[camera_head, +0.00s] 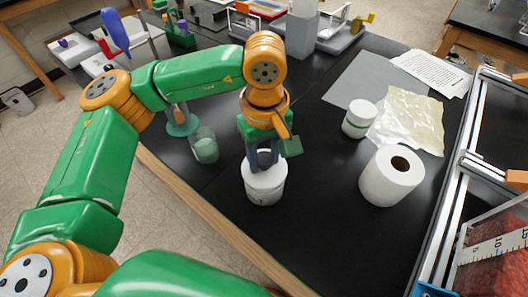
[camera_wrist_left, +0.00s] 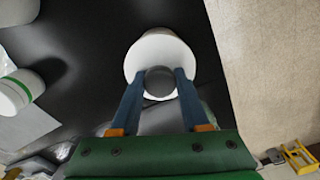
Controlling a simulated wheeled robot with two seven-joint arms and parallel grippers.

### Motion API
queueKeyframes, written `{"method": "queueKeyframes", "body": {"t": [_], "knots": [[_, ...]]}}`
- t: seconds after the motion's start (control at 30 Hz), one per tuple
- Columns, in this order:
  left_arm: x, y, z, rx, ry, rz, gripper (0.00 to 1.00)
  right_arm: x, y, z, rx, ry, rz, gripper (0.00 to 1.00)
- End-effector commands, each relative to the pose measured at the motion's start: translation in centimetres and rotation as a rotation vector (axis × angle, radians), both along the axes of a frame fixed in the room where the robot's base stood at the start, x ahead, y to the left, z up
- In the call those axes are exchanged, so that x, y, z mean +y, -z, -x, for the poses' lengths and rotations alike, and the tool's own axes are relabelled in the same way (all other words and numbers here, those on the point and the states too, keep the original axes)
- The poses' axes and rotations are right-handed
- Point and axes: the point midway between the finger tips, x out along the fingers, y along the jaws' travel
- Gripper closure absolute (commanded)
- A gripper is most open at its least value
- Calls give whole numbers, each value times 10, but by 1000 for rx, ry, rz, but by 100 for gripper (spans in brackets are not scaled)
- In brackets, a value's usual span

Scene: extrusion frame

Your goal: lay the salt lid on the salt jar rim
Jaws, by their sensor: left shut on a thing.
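The salt jar (camera_head: 265,190) is a white round jar standing on the black bench, below my left gripper (camera_head: 264,157). The salt lid (camera_wrist_left: 146,56) looks like a white disc with a dark grey round knob in the left wrist view. My left gripper (camera_wrist_left: 159,84) points down, with its two blue fingers shut on the knob from both sides. The lid is over the jar's top. The fingers partly hide the rim, and I cannot tell whether the lid touches it. My right gripper is in neither view.
A white tub with a green band (camera_head: 358,120) and a white paper roll (camera_head: 391,176) stand to the right. A glass beaker (camera_head: 204,146) stands close left of the jar. The bench's wooden front edge (camera_head: 215,222) is near. Bare bench lies right of the jar.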

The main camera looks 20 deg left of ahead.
Motion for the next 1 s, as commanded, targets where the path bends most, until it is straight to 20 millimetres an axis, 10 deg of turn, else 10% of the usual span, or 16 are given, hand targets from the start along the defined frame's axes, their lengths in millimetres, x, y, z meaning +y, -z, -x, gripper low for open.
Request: {"method": "queueKeyframes", "body": {"t": [1.0], "knots": [[0, 17, 0, 0, -1, 0, 100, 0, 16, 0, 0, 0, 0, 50]]}}
